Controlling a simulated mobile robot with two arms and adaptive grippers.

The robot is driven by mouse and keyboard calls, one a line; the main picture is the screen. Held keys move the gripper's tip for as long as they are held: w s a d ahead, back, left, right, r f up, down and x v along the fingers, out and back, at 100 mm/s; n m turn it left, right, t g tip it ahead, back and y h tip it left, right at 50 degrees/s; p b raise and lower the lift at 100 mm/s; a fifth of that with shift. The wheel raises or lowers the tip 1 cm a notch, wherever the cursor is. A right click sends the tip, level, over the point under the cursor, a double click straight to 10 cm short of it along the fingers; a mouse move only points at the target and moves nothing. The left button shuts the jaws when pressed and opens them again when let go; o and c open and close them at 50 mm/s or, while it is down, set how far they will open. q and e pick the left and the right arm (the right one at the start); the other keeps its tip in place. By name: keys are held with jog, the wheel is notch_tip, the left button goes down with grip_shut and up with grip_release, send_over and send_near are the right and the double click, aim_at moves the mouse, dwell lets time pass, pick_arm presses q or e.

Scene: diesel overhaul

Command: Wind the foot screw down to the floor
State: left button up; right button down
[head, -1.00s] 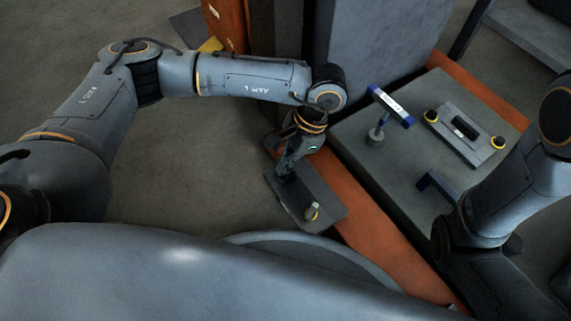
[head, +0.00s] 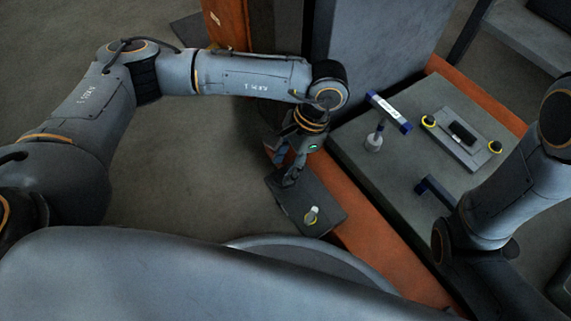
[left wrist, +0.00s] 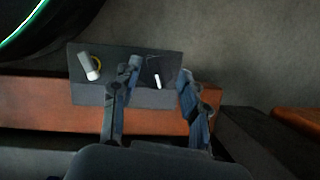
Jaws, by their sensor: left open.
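My left gripper (head: 291,181) is open and points down over a dark plate (head: 330,204) that juts out beside the orange base. In the left wrist view its two fingers (left wrist: 154,76) are spread apart over the plate. A small white upright piece (left wrist: 158,82) shows between them; I cannot tell if it is part of the foot screw. A pale cylinder with a yellow ring (head: 312,215) stands on the plate near its outer end, apart from the fingers. It also shows left of the fingers in the left wrist view (left wrist: 91,67).
A grey bench top (head: 385,175) on the orange base (head: 375,240) carries a blue-ended bar tool (head: 389,112), a pale knob-like piece (head: 374,141) and a flat plate with yellow-ringed knobs (head: 462,140). A tall grey cabinet (head: 375,45) stands behind. Floor left of the plate is clear.

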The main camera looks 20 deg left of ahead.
pick_arm(q)
jog(key=shift+r, duration=0.75)
